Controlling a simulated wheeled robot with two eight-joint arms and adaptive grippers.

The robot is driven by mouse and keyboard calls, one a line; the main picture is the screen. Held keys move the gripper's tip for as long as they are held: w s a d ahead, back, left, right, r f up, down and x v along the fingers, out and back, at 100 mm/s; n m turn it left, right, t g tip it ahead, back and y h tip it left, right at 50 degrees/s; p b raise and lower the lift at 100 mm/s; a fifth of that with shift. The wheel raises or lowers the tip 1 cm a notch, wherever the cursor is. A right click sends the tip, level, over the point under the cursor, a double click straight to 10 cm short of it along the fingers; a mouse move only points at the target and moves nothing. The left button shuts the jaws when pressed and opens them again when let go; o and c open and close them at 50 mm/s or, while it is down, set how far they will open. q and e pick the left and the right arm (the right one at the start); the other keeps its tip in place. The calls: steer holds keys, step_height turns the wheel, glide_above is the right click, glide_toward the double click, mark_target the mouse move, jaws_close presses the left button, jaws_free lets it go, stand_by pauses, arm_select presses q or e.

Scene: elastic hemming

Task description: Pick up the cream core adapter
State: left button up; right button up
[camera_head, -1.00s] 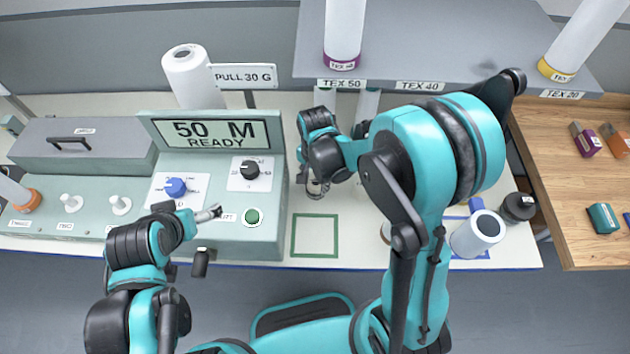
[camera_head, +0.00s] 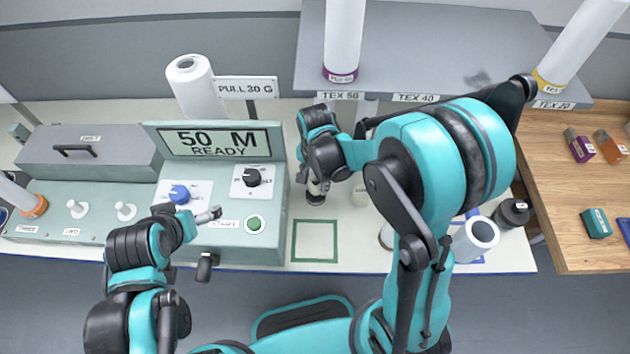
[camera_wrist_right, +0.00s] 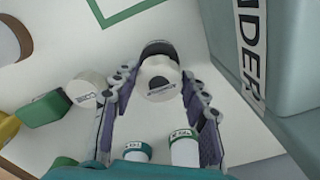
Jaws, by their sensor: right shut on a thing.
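The cream core adapter (camera_wrist_right: 158,82), a cream round piece with a small label and a dark end, sits between the fingers of my right gripper (camera_wrist_right: 162,88) in the right wrist view. The fingers touch it on both sides. In the head view my right gripper (camera_head: 317,184) is at the middle of the bench, behind the green square outline; only the lower part of the adapter (camera_head: 316,195) shows beneath it. I cannot tell whether it is off the bench. My left gripper (camera_head: 207,215) hangs by the machine's front, its jaw state unclear.
The green outline (camera_head: 294,255) on the bench is empty. Another cream piece (camera_wrist_right: 88,89) stands close to the held one. The counter machine (camera_head: 222,222) is at left. A white cone (camera_head: 474,240) stands at right. The grey shelf (camera_head: 430,50) is behind.

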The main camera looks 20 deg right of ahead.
steer(key=shift+r, duration=0.1)
steer(key=shift+r+p, duration=1.45)
steer(key=shift+r, duration=0.55)
arm_select(q)
step_height(320, 180, up, 3)
steer(key=shift+f, duration=0.1)
steer(key=shift+s, duration=0.1)
arm_select(e)
steer(key=shift+s+f, duration=0.1)
